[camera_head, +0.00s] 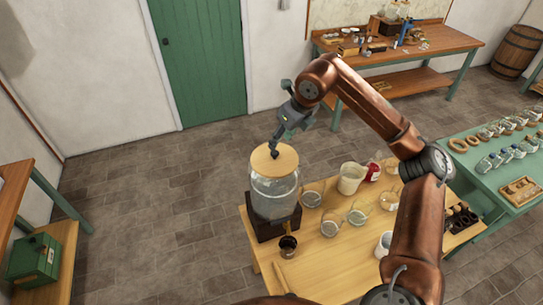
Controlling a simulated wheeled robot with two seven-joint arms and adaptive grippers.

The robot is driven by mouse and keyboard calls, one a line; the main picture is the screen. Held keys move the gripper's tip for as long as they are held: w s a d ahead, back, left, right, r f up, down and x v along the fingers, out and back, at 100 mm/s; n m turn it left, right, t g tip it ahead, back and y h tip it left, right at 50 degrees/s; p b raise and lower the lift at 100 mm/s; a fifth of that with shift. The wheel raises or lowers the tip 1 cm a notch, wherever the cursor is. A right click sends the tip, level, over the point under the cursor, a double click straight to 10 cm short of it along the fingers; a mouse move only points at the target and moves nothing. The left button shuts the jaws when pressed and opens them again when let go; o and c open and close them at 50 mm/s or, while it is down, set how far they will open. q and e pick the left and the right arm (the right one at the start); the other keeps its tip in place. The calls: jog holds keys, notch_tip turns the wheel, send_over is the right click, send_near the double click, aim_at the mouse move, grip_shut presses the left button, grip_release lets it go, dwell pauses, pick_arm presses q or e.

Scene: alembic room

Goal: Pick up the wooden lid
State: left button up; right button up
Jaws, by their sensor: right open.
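The wooden lid (262,161) is a round, pale disc lying flat on top of a large glass jar (273,195). The jar stands on a dark wooden base (262,229) at the table's far left corner. My right gripper (275,152) points down over the right part of the lid, its fingertips at or just above the lid's top. It is open, and I cannot tell whether it touches the lid. A knob, if there is one, is hidden by the fingers. My left gripper is not in view.
Several glass beakers (329,228), a cream jug (350,178) and a red-labelled jar (373,171) stand right of the jar on the wooden table (330,270). A small dark cup (288,247) stands in front of it. Floor left of the jar is clear.

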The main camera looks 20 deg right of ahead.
aim_at(275, 153)
jog(key=shift+x, duration=0.9)
jog(key=p+x, duration=0.2)
jog(key=x, duration=0.2)
jog(key=shift+s+d+f, duration=0.1)
jog(key=shift+s+f, duration=0.05)
jog(key=shift+f, duration=0.1)
jog(key=shift+w+f, duration=0.2)
jog(key=shift+f, duration=0.35)
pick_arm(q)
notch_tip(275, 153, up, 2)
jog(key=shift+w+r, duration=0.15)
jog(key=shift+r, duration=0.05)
pick_arm(e)
jog(key=shift+c, duration=0.6)
jog(key=c, duration=0.5)
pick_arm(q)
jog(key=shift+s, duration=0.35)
pick_arm(e)
grip_shut()
